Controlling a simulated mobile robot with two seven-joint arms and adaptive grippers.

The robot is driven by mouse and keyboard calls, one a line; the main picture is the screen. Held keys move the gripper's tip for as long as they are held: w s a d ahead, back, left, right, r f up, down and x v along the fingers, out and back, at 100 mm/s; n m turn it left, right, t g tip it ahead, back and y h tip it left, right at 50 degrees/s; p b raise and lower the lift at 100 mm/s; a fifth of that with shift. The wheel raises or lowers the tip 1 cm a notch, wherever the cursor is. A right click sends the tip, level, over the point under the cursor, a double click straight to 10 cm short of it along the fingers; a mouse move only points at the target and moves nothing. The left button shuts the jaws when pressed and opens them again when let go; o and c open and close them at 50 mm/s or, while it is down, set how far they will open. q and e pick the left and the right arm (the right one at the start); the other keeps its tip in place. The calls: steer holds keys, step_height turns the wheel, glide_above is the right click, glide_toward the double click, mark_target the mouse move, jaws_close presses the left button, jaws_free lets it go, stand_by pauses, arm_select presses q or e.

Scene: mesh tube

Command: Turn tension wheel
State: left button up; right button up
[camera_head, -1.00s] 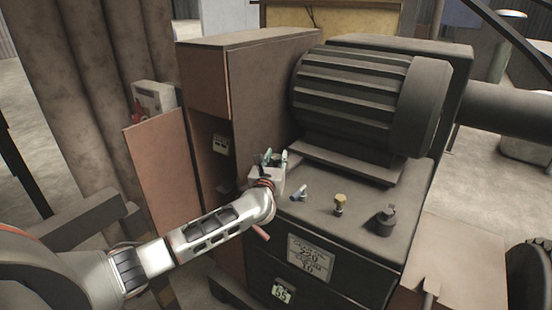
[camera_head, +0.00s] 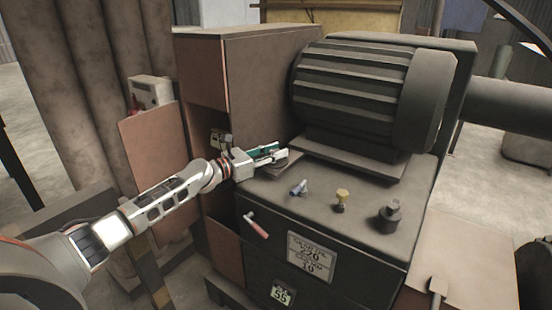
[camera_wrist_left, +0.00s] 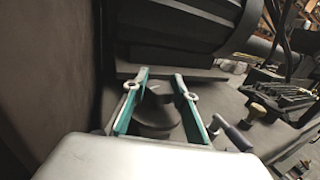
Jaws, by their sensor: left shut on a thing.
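My left gripper (camera_head: 275,154) reaches in from the left over the left end of the dark machine top, its fingers pointing right. In the left wrist view the two green-edged fingers (camera_wrist_left: 160,100) stand on either side of a dark round wheel (camera_wrist_left: 156,122), which I take for the tension wheel. The gripper is shut on it. The contact points are hard to see. In the head view the gripper mostly hides the wheel. My right gripper is not in view.
A large ribbed motor (camera_head: 352,95) stands close behind the gripper. A blue-grey knob (camera_head: 298,187), a yellow knob (camera_head: 342,199) and a dark knob (camera_head: 389,217) are to the right. A red-handled lever (camera_head: 257,227) is on the front, above a small number display (camera_head: 282,294). A tall brown cabinet (camera_head: 262,80) stands at the left.

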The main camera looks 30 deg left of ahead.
arm_select(q)
steer(key=shift+f+m+g+h+b, duration=0.2)
steer(key=shift+m+g+h+b, duration=0.2)
steer(key=shift+m+h+b, duration=0.3)
steer(key=shift+r+h, duration=0.15)
steer(key=shift+h, duration=0.25)
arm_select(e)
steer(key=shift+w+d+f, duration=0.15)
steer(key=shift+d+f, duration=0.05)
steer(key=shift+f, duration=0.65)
arm_select(q)
steer(key=o, duration=1.1)
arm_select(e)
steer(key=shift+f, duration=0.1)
arm_select(q)
steer(key=shift+s+a, duration=0.1)
steer(key=v, duration=1.1)
steer(key=shift+s+a+r, duration=0.25)
